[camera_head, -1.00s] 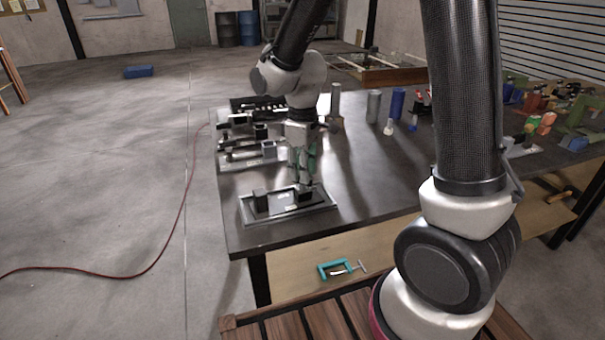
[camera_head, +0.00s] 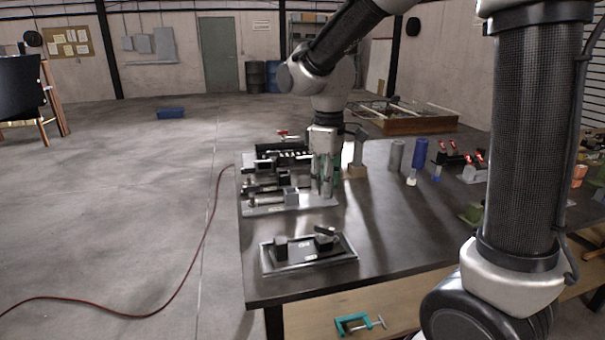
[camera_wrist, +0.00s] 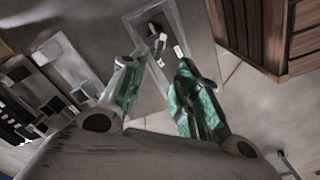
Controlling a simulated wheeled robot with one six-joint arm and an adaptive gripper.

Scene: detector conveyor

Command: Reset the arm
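The tray also shows past the fingertips in the wrist view (camera_wrist: 185,20). On the tray stand a dark block (camera_head: 280,248) at left and a dark piece with a slanted top (camera_head: 325,238) at right. My gripper touches neither.
Metal fixtures (camera_head: 275,190) stand left of and behind my gripper. A grey cylinder (camera_head: 395,156) and a blue cylinder (camera_head: 420,153) stand to the right. A teal clamp (camera_head: 355,325) lies below the table's front edge. The table's middle right is clear.

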